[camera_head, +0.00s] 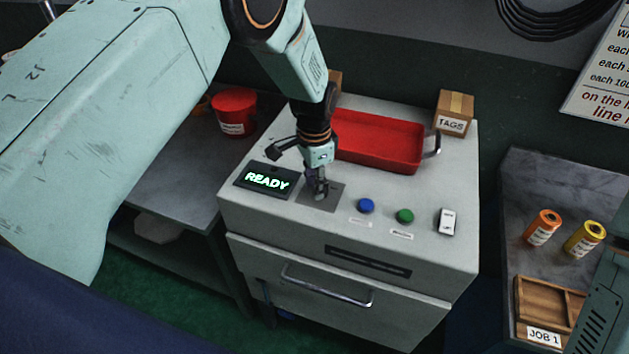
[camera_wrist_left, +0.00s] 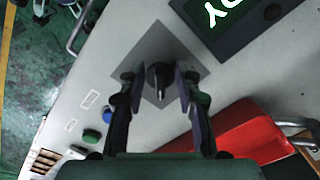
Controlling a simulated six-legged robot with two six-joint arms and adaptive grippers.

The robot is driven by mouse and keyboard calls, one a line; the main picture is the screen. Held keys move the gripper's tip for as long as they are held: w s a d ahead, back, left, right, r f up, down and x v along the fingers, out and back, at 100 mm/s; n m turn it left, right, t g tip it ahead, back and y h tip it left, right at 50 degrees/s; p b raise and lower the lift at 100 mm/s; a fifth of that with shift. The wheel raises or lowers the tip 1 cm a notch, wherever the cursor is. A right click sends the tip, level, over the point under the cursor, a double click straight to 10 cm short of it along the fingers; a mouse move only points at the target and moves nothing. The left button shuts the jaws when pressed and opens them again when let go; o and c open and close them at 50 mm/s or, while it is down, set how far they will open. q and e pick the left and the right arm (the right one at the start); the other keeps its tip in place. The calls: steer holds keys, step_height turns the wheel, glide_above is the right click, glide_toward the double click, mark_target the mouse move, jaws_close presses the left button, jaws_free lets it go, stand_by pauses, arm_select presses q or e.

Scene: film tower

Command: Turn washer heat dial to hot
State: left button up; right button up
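The washer (camera_head: 290,215) is a light grey cabinet with a sloped top. Its dial sits on a dark square plate (camera_head: 331,201), between the READY display (camera_head: 268,179) and a blue button (camera_head: 366,206). In the left wrist view the dark dial (camera_wrist_left: 159,77) lies between the two fingers of my left gripper (camera_wrist_left: 158,82). In the head view my left gripper (camera_head: 317,187) points down over the plate and hides most of the dial. The fingers stand apart on either side of the dial; I cannot tell whether they touch it. My right gripper is not in view.
A green button (camera_head: 405,216) and a white switch (camera_head: 447,221) are right of the blue button. A red tray (camera_head: 375,140) and a TAGS box (camera_head: 453,113) stand behind. Orange (camera_head: 543,228) and yellow (camera_head: 585,238) canisters and a wooden tray (camera_head: 519,301) are at right.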

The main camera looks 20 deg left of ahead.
arm_select(q)
step_height(320, 180, up, 12)
stand_by(0.4)
steer(key=shift+s, duration=0.1)
stand_by(0.4)
